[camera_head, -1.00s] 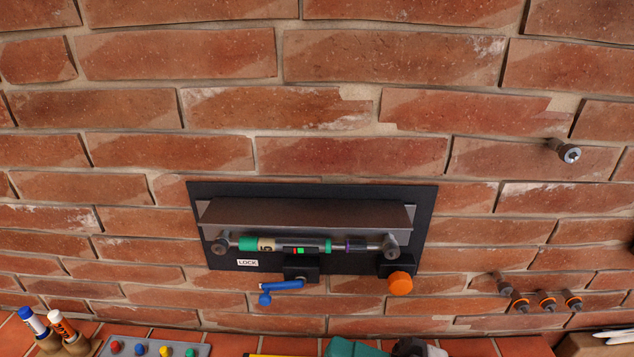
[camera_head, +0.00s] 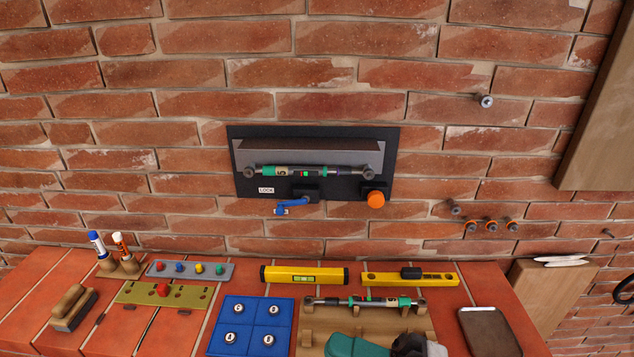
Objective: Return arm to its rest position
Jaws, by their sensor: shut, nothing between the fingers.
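My gripper's fingers do not show in this view. A teal part (camera_head: 358,346) and a dark grey part beside it, which look like part of my arm, show at the bottom edge, in front of a wooden rack (camera_head: 310,328). A black panel (camera_head: 238,160) with a grey hood is fixed to the brick wall. A green and grey rod (camera_head: 310,172) spans between two round mounts on it. Below are a LOCK label (camera_head: 266,190), a blue lever (camera_head: 293,206) and an orange knob (camera_head: 376,199).
A similar rod (camera_head: 365,301) lies on the rack. The tiled counter holds a blue block (camera_head: 250,326), a yellow level (camera_head: 303,275), a yellow bar (camera_head: 440,280), a dark tray (camera_head: 490,332), a brush (camera_head: 72,307) and markers (camera_head: 97,243). A bolt (camera_head: 486,101) juts from the wall.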

